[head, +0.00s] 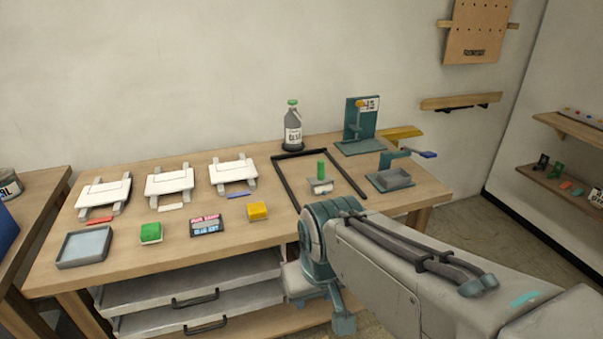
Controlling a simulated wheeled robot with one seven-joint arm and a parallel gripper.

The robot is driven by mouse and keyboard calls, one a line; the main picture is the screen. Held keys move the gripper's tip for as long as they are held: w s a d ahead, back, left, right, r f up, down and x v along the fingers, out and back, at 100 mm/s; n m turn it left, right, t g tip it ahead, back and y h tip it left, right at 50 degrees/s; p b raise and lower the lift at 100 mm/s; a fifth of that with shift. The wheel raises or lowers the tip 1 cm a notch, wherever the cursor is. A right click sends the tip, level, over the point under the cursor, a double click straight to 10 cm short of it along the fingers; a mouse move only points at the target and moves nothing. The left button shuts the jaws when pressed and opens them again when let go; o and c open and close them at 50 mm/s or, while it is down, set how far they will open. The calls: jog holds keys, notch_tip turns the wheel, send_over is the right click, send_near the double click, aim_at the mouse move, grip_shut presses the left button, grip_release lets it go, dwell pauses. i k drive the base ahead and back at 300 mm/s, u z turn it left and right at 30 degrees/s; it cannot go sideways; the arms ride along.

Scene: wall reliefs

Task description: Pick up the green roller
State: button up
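The green roller (321,171) looks like a small tool with an upright green handle above a pale grey-white base. It stands on the wooden workbench (255,233), inside a black frame (347,178). My arm reaches in from the lower right, and its end with my gripper (322,297) hangs low at the bench's front edge. My gripper is below and in front of the roller, well apart from it. The arm partly hides it, and its fingers do not show clearly.
A grey bottle with a green cap (293,128) stands behind the frame. A teal press (361,126) and a teal tray device (392,178) stand to the right. A green block (151,232), yellow block (257,211) and several white boards (170,181) lie left.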

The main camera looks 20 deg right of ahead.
aim_at(322, 178)
jog(key=k, duration=0.35)
jog(key=z, duration=0.95)
jog(key=i, duration=1.55)
jog(key=u, duration=0.4)
